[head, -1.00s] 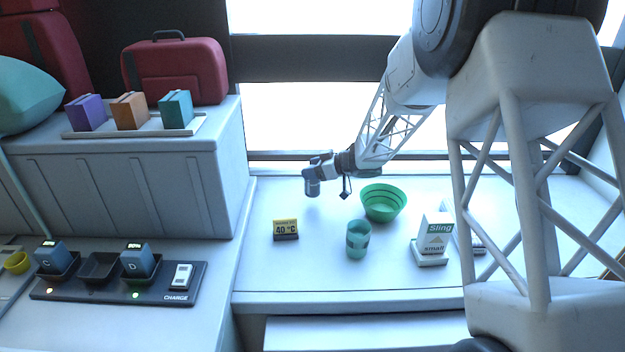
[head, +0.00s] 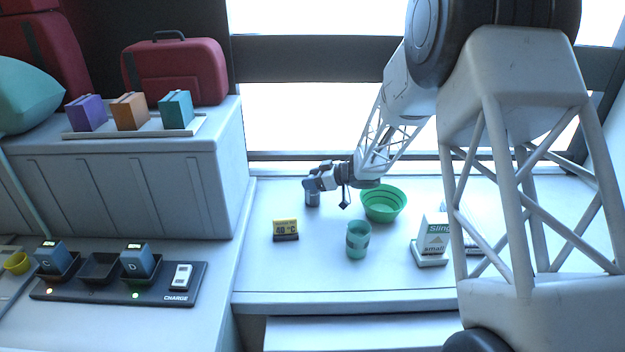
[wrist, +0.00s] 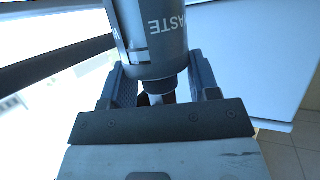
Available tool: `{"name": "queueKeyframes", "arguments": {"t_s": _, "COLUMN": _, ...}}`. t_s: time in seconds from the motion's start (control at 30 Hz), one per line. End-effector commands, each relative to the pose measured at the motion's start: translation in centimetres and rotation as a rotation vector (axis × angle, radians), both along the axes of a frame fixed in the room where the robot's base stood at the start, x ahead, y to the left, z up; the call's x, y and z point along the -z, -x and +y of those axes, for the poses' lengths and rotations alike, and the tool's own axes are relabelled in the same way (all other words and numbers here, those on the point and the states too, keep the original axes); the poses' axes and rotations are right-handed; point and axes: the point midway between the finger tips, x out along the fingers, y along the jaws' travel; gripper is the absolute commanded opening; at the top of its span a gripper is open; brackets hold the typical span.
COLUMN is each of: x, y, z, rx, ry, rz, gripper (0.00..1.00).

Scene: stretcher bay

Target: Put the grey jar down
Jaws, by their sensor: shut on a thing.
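The grey jar (head: 312,198) is at the back left of the white counter (head: 300,270), beside the window. My gripper (head: 314,183) is shut on it. In the wrist view the jar (wrist: 152,35) fills the top middle, with letters reading "ASTE" on its side, between the two blue-grey fingers of my gripper (wrist: 163,80). In the head view the jar looks upright and low over the counter. I cannot tell whether its base touches the surface.
A green bowl (head: 384,204) stands just right of the jar. A teal cup (head: 358,240), a yellow temperature sign (head: 286,230) and a sling box (head: 434,238) stand nearer the front. The counter left of the cup is clear around the sign. A charging strip (head: 190,296) lies at the left.

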Motion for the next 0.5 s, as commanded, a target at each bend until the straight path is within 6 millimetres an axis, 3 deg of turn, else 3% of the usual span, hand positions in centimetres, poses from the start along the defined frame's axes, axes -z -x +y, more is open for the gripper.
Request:
{"name": "queueKeyframes", "arguments": {"t_s": 0.17, "x": 0.29, "y": 0.0, "z": 0.0, "rx": 0.0, "ry": 0.0, "rz": 0.0, "gripper": 0.17}}
{"name": "queueKeyframes", "arguments": {"t_s": 0.2, "x": 0.3, "y": 0.0, "z": 0.0, "rx": 0.0, "ry": 0.0, "rz": 0.0, "gripper": 0.59}}
{"name": "queueKeyframes", "arguments": {"t_s": 0.37, "x": 0.29, "y": 0.01, "z": 0.0, "rx": 0.0, "ry": 0.0, "rz": 0.0, "gripper": 0.81}}
{"name": "queueKeyframes", "arguments": {"t_s": 0.5, "x": 0.29, "y": 0.01, "z": 0.0, "rx": 0.0, "ry": 0.0, "rz": 0.0, "gripper": 0.81}}
